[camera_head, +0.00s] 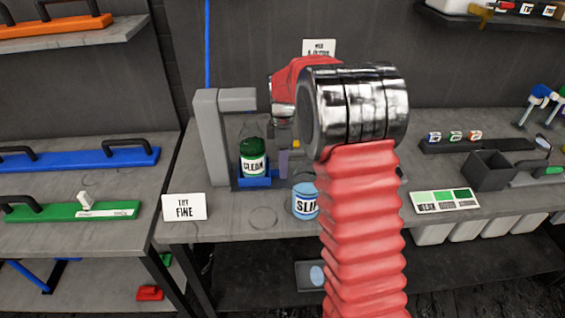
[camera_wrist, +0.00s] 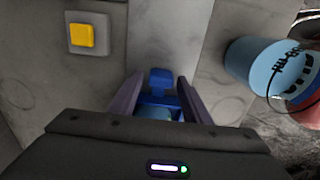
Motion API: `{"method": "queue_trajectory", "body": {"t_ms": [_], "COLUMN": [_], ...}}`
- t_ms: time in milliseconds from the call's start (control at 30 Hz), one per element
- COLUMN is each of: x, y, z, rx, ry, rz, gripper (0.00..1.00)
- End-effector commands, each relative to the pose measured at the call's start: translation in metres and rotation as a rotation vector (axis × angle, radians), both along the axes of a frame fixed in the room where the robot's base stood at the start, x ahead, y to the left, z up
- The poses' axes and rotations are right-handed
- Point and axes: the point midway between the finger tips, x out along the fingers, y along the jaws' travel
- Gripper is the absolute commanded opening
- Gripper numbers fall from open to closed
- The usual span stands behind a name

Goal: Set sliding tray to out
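The sliding tray (camera_head: 254,182) is blue and sits at the foot of a grey dispenser stand (camera_head: 210,135). A bottle of green liquid labelled CLEAN (camera_head: 252,150) stands on it. In the wrist view, blue parts of the tray (camera_wrist: 160,78) show between and just beyond the fingers of my gripper (camera_wrist: 159,88). The fingers are apart, with a gap on each side of the blue tab; I see no clear contact. In the head view, one purplish finger (camera_head: 283,163) shows just right of the tray; my arm hides most of the gripper.
A light blue tin (camera_head: 305,201) stands close to the right of the tray, also in the wrist view (camera_wrist: 255,67). A yellow button (camera_wrist: 82,36) is on the left there. A white sign (camera_head: 184,207) stands at the bench's front left. The bench front before the tray is clear.

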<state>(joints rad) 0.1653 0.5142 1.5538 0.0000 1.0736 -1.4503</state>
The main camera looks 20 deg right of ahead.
Motion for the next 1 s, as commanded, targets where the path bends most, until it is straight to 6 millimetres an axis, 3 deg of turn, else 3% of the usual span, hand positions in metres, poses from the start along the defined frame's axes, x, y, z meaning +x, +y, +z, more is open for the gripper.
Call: {"method": "queue_trajectory", "body": {"t_ms": [600,1000], "x": [0.0004,0.0003], "y": [-0.0001,-0.0005], "z": [0.0004,0.0006], "rx": [0.000,-0.001], "ry": [-0.001,-0.002], "rz": [0.000,0.004], "gripper": [0.00,0.00]}}
